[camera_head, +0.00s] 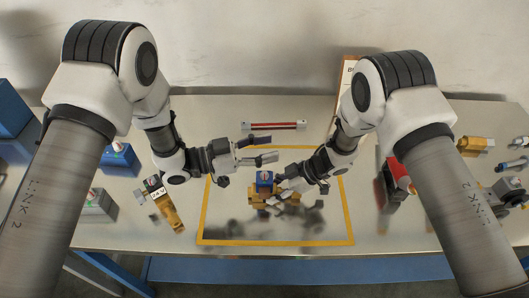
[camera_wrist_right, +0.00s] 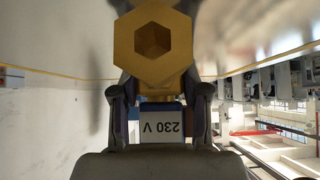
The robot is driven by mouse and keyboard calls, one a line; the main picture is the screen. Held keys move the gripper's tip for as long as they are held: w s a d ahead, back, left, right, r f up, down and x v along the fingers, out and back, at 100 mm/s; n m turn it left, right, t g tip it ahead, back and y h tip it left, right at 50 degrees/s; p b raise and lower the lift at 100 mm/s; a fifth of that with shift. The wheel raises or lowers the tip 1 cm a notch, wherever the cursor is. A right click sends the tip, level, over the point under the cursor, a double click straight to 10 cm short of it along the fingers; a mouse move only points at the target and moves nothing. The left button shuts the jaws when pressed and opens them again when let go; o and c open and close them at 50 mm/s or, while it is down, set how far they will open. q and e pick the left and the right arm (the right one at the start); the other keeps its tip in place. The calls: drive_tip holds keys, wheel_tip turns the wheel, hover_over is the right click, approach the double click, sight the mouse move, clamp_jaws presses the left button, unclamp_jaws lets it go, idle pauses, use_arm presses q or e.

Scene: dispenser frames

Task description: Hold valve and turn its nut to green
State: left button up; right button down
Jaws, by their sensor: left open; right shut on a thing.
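A valve with a brass body (camera_head: 288,197) and a blue block (camera_head: 265,178) on top stands inside the yellow outlined area of the table. My right gripper (camera_head: 279,188) is shut on it from the right. In the right wrist view the blue block carries a white label reading 230 V (camera_wrist_right: 160,127), upside down, between the fingers. A large brass hex nut (camera_wrist_right: 153,48) with a hexagonal opening faces that camera. No green mark shows on it. My left gripper (camera_head: 271,148) is open and empty, above and behind the valve, its fingers pointing right.
A second brass valve (camera_head: 168,212) labelled 24 V lies left of the yellow outline (camera_head: 203,205). A red bar (camera_head: 273,125) lies behind. Blue (camera_head: 118,158) and grey (camera_head: 97,205) boxes stand left; a red device (camera_head: 397,175) and brass part (camera_head: 475,145) right. The outline's front is clear.

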drive_tip(key=shift+c, duration=2.4)
unclamp_jaws()
drive_tip(key=shift+r, duration=0.1)
